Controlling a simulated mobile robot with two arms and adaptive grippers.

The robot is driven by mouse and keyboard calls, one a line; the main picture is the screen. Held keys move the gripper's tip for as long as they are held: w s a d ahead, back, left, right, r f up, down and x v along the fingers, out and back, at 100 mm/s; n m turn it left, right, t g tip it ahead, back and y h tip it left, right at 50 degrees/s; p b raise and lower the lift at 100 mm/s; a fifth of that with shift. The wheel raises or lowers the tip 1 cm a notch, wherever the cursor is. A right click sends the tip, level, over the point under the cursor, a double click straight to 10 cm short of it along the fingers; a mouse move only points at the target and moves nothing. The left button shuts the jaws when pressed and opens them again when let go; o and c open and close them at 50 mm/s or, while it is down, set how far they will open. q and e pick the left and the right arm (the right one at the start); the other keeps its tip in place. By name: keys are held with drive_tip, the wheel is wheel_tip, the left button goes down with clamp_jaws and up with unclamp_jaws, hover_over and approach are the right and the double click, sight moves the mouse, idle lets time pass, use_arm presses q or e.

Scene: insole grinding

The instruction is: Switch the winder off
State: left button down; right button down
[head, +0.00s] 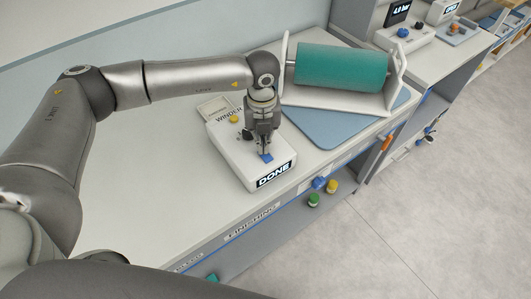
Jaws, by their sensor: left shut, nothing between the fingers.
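The winder control box (226,153) is a white box on the bench, marked WINDER on top. Its front display (274,174) reads DONE. A yellow button (234,119) and a dark knob (247,134) show on its top. A blue part (266,158) lies on top near the display. My left gripper (264,153) points down over the box, shut and empty, with its fingertips at the blue part; I cannot tell if they touch it. The winder's teal roll (342,67) sits in a white stand behind the box. My right gripper is out of view.
A blue mat (325,130) lies on the bench (165,205) beside the stand. The bench is clear left of the box. Green and yellow knobs (322,194) show below its front edge. A second station (403,35) stands at the upper right, with open floor (430,180) in front.

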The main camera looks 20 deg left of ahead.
use_arm(q)
drive_tip(key=shift+f+b, duration=1.1)
drive_tip(key=shift+f, duration=0.15)
idle(0.5)
drive_tip(key=shift+s, duration=0.1)
drive_tip(key=shift+r+p, duration=0.55)
drive_tip(key=shift+r, duration=0.3)
drive_tip(key=shift+r+p, duration=1.25)
drive_tip(key=shift+r, duration=1.45)
